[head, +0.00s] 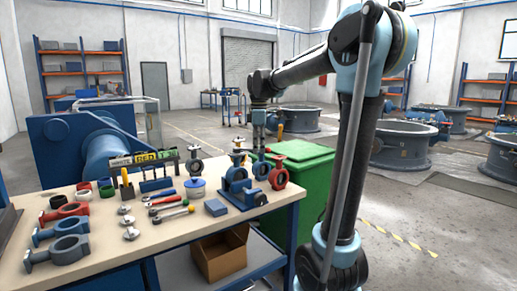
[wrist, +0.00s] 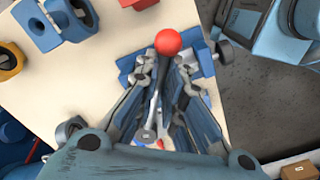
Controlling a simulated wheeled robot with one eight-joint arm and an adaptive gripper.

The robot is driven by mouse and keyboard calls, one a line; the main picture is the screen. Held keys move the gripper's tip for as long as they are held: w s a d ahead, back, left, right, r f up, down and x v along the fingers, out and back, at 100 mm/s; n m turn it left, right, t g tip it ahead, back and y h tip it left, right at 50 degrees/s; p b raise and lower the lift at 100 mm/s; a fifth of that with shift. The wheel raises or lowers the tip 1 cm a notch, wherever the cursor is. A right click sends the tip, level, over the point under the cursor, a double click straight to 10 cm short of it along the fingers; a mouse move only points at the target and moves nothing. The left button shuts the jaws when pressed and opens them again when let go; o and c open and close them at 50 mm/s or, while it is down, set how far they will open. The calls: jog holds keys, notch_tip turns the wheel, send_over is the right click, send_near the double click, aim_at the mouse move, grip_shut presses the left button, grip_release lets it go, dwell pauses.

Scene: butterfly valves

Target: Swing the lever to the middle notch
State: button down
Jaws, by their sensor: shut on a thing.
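In the wrist view, a lever with a red ball knob (wrist: 168,42) runs between the two fingers of my gripper (wrist: 166,72). The knob sticks out past the fingertips, and the fingers close on the grey shaft. A blue mount (wrist: 127,66) lies beneath, partly hidden by the fingers. In the head view, my gripper (head: 258,143) points down above the far right part of the workbench, near a blue valve stand (head: 240,190). The lever's notches cannot be made out in either view.
The workbench (head: 150,243) carries several valve bodies, wrenches and a blue block (head: 216,207). A green bin (head: 308,165) stands close behind its right end. A cardboard box (head: 220,255) sits on the lower shelf. Open floor lies to the right.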

jog(key=shift+s+m, duration=1.1)
jog(key=shift+m, duration=0.3)
jog(key=c, duration=1.6)
grip_release()
jog(key=shift+a+r, duration=0.1)
notch_tip(320, 180, up, 7)
jog(key=s+d+f+m, duration=0.4)
jog(key=s+d+f, duration=0.1)
jog(key=s+f, duration=0.4)
jog(key=s+d+f+m+t, duration=0.1)
jog(key=s+d+f+m, duration=0.4)
jog(key=s+f, duration=0.3)
jog(key=s+d+f+m+t, duration=0.1)
jog(key=s+d+f+m, duration=0.4)
jog(key=s+f, duration=0.4)
notch_tip(320, 180, down, 4)
jog(key=shift+s+d+f, duration=0.15)
jog(key=shift+s+d, duration=0.15)
jog(key=shift+d, duration=0.25)
